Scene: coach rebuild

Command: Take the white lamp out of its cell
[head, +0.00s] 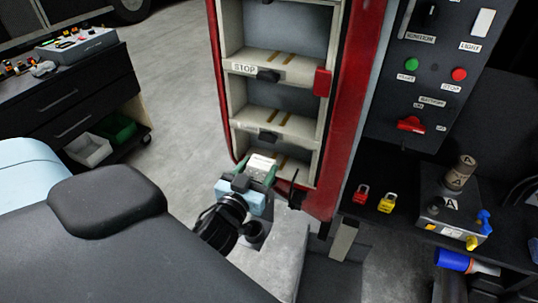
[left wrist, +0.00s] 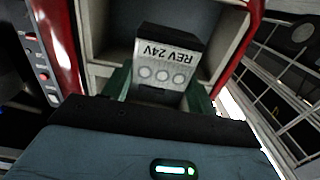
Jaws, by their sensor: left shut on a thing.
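The white lamp (head: 261,163) is a small block at the mouth of the lowest cell in view of the red cabinet. In the left wrist view the lamp (left wrist: 165,68) shows a pale face marked "REV 24V", upside down, with round spots and a dark top. My left gripper (head: 258,174) is shut on the lamp, with a green finger on each side. The cell (left wrist: 178,16) opens behind the lamp; I cannot tell whether any of the lamp is still inside. My right gripper is not in view.
The red cabinet (head: 355,95) has more cells above, one labelled STOP (head: 244,69). A control panel (head: 430,75) stands right of it. Below lie a red padlock (head: 361,194), a yellow padlock (head: 387,202) and a grey box (head: 450,218). A black drawer cart (head: 70,105) stands left; floor between is clear.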

